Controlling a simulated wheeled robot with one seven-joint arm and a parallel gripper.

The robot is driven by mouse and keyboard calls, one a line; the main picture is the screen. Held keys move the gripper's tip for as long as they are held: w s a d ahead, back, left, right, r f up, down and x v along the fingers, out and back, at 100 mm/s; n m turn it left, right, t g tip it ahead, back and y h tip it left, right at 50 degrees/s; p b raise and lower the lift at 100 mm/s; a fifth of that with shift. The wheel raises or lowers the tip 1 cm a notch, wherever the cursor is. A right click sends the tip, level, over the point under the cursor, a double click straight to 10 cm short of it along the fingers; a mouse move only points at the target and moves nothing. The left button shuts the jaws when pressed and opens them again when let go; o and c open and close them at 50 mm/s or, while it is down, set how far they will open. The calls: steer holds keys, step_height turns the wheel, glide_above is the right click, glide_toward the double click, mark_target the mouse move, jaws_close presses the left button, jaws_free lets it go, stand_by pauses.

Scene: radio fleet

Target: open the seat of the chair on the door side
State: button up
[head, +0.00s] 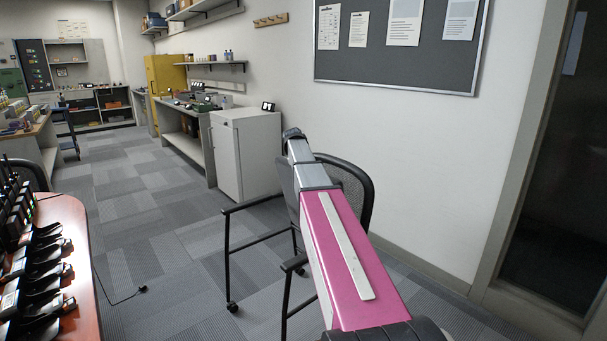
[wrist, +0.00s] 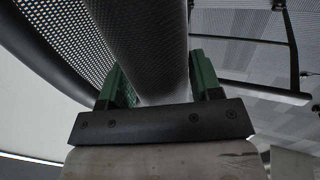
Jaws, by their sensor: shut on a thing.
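The black mesh-backed chair (head: 358,190) stands by the white wall, near the door frame at the right. Its dark seat (head: 286,183) looks folded up in front of the back; open floor shows between the frame tubes. The mesh back (wrist: 70,40) is at the upper left there.
A wooden table (head: 75,265) with several radios in chargers is at the lower left, with another chair (head: 28,173) behind it. A white cabinet (head: 245,155) stands beyond the chair. Carpeted floor (head: 165,225) is clear in the middle. A dark door (head: 560,150) is at the right.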

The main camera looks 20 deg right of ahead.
steer(key=shift+d, duration=0.15)
steer(key=o, duration=1.2)
steer(key=v, duration=1)
steer(key=shift+a+r, duration=0.25)
steer(key=shift+s, duration=0.15)
